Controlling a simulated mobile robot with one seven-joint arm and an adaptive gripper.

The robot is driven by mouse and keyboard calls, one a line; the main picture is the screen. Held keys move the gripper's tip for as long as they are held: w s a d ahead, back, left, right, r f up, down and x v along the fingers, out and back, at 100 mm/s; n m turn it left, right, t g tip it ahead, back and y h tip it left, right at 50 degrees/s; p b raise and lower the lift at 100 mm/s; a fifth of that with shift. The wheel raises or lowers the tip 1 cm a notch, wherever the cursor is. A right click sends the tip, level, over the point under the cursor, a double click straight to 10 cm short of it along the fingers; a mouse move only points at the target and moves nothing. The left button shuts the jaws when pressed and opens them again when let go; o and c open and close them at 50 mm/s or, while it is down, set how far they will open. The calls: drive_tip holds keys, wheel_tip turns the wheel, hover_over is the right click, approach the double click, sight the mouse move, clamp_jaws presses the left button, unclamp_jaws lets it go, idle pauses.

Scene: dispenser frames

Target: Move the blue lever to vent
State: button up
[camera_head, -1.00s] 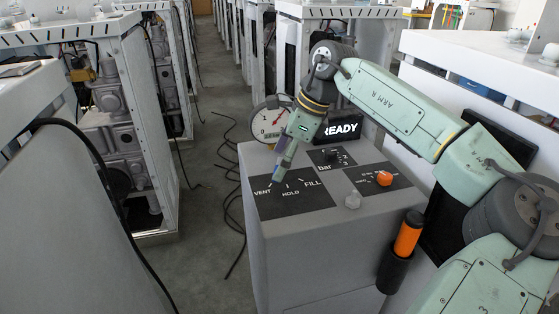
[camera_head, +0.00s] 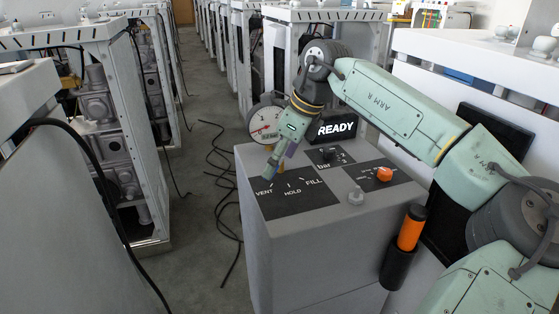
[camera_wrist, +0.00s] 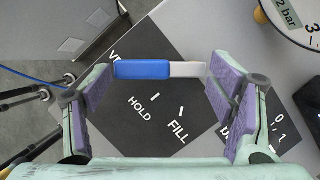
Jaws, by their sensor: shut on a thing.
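The blue lever (camera_wrist: 142,70) lies between the finger pads of my gripper (camera_wrist: 160,76) in the wrist view, with a white part at its right end. The pads are shut on it. Its blue end is by the partly covered VENT label; the HOLD and FILL labels are clear of it. In the head view my gripper (camera_head: 269,174) is low over the left of the black label plate (camera_head: 298,203), just above the VENT word. The lever is hard to make out there behind the fingers.
A round gauge (camera_head: 265,124) and a READY display (camera_head: 337,128) stand behind the plate. An orange knob (camera_head: 384,174), a grey knob (camera_head: 356,197) and an orange-handled thing in a black holder (camera_head: 410,230) are to the right. Cables lie on the floor at left.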

idle(0.4)
drive_tip(key=o, duration=1.7)
drive_tip(key=shift+o, duration=0.2)
drive_tip(key=shift+r, duration=0.1)
drive_tip(key=v, duration=1.1)
drive_tip(key=shift+r, duration=0.35)
drive_tip(key=shift+s+d, duration=0.1)
drive_tip(key=shift+d, duration=0.05)
